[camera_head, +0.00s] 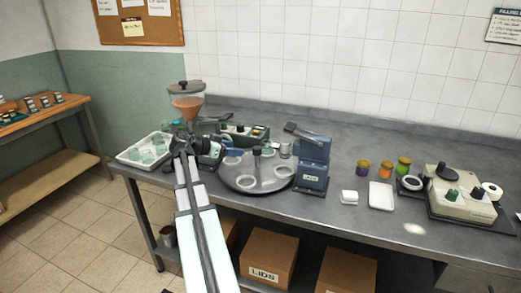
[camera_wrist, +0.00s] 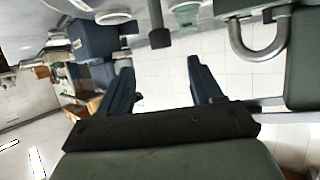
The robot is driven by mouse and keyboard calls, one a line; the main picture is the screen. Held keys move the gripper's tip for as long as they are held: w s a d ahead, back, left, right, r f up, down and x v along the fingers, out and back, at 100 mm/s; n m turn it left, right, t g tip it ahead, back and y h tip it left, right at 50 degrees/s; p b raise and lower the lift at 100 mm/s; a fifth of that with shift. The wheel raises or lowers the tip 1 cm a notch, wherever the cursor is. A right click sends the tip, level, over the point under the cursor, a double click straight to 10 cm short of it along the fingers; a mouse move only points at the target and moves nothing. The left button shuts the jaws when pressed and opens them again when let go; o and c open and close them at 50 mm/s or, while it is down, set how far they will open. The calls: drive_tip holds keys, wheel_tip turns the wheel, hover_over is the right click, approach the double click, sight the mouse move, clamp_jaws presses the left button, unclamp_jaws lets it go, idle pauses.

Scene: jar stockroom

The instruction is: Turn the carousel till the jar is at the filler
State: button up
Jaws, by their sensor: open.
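The carousel (camera_head: 250,184) is a round grey plate with holes on the bench in the head view, with a dark central post (camera_head: 257,160). A dark post also shows at the top of the wrist view (camera_wrist: 159,38). The filler, with its orange funnel (camera_head: 187,103), stands behind the carousel's left side. My gripper (camera_head: 232,152) is at the carousel's left rear. In the wrist view my gripper (camera_wrist: 160,72) has its blue fingers apart with nothing between them. A pale jar-like thing (camera_wrist: 185,14) shows at the top there. My arm hides part of the filler's base.
A blue machine (camera_head: 313,165) stands right of the carousel. A white tray (camera_head: 133,160) of greenish jars is at the left. Several coloured jars (camera_head: 387,168), a white tray (camera_head: 380,195) and a beige machine (camera_head: 461,196) stand further right. The bench front between them is mostly clear.

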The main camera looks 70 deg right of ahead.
sight(255, 148)
drive_tip(key=x, duration=0.9)
drive_tip(key=r+x, duration=0.1)
drive_tip(key=x, duration=0.4)
drive_tip(key=shift+s+d+f, duration=0.1)
drive_tip(key=shift+s+d, duration=0.1)
drive_tip(key=shift+d, duration=0.05)
drive_tip(key=shift+c, duration=0.2)
clamp_jaws()
